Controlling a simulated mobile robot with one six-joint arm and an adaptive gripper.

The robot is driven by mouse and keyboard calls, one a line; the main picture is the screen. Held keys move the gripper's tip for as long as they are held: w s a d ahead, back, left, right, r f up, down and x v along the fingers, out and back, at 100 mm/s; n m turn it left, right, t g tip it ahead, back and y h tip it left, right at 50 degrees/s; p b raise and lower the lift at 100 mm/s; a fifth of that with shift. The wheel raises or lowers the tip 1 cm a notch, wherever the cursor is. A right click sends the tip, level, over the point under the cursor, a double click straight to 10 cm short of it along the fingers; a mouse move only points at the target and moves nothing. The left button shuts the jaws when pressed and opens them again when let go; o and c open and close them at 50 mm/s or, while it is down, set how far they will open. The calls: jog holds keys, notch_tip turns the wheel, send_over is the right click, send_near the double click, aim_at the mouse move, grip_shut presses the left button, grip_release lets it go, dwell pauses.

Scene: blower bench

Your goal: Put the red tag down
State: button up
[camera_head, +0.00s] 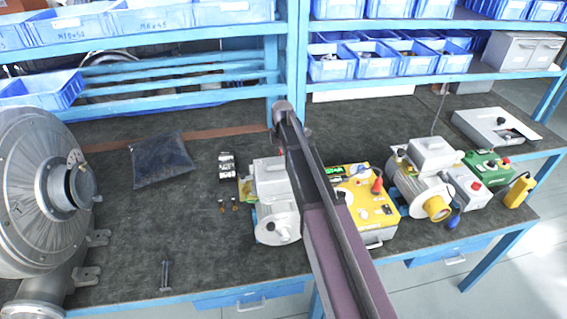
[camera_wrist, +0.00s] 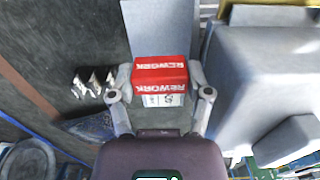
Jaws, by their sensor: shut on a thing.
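The red tag (camera_wrist: 160,72) shows in the wrist view, with white "REWORK" lettering and a white lower part with dark marks. My gripper (camera_wrist: 161,82) is shut on it, one finger at each side. Whether the tag touches anything beneath it cannot be told. A large grey housing (camera_wrist: 265,75) is close to the right of the right finger. In the head view my arm crosses the middle of the bench, and the tag and fingers cannot be made out there.
The dark bench (camera_head: 110,220) carries a large blower (camera_head: 35,190) at left, a black packet (camera_head: 160,158), a grey motor (camera_head: 275,205), a yellow box (camera_head: 375,225) and another motor (camera_head: 425,178). Blue-framed shelves (camera_head: 292,60) stand behind. The bench is clear around the packet.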

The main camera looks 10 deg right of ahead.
jog(key=shift+f, duration=0.1)
jog(key=shift+f+b, duration=1.85)
jog(key=shift+b, duration=0.05)
jog(key=shift+f, duration=0.15)
jog(key=o, duration=0.7)
jog(key=shift+r, duration=0.3)
notch_tip(320, 180, up, 12)
jog(key=p, duration=1.2)
jog(key=shift+s+f, duration=0.1)
